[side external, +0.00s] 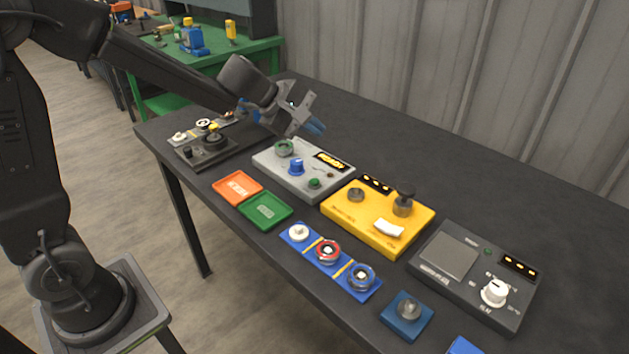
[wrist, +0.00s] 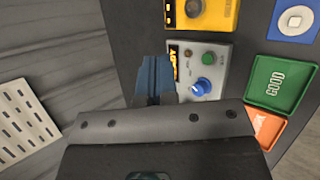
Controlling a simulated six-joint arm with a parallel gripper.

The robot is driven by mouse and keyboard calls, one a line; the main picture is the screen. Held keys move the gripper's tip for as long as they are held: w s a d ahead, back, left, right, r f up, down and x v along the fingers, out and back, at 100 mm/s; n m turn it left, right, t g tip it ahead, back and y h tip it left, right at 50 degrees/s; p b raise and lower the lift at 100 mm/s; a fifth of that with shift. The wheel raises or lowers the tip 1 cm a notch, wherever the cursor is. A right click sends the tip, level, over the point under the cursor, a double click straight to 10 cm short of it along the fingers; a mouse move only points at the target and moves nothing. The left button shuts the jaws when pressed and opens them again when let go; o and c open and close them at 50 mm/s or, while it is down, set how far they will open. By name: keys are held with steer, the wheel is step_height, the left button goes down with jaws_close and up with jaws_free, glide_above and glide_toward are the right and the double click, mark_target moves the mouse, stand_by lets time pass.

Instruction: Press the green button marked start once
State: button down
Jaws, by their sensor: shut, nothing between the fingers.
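A grey box (side external: 262,160) holds a green button (side external: 314,183) near its front right edge, a blue knob (side external: 296,167) and a lit orange display (side external: 331,161). A green ring-shaped part (side external: 284,147) sits at its far left. In the wrist view, the green button (wrist: 207,57) lies beside the blue knob (wrist: 203,86), and its marking is too small to read. My gripper (side external: 316,127) is shut and empty, above and behind the grey box. Its blue fingers also show in the wrist view (wrist: 153,78), left of the green button and apart from it.
A yellow box (side external: 345,212) stands right of the grey box, and a dark panel (side external: 455,288) beyond it. Orange (side external: 238,186) and green (side external: 264,210) trays and a blue strip (side external: 344,283) lie in front. A black unit (side external: 206,152) stands at left. The table behind is clear.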

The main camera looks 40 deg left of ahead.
mark_target(314, 182)
steer(key=w+a+f+n+y, duration=0.1)
steer(key=w+a+f+n, duration=0.2)
steer(key=w+f+n, duration=0.1)
steer(key=shift+a+f+n, duration=0.35)
steer(key=shift+f+n, duration=0.05)
steer(key=shift+f, duration=0.25)
steer(key=shift+f, duration=4.4)
steer(key=shift+f, duration=0.1)
steer(key=shift+f, duration=0.3)
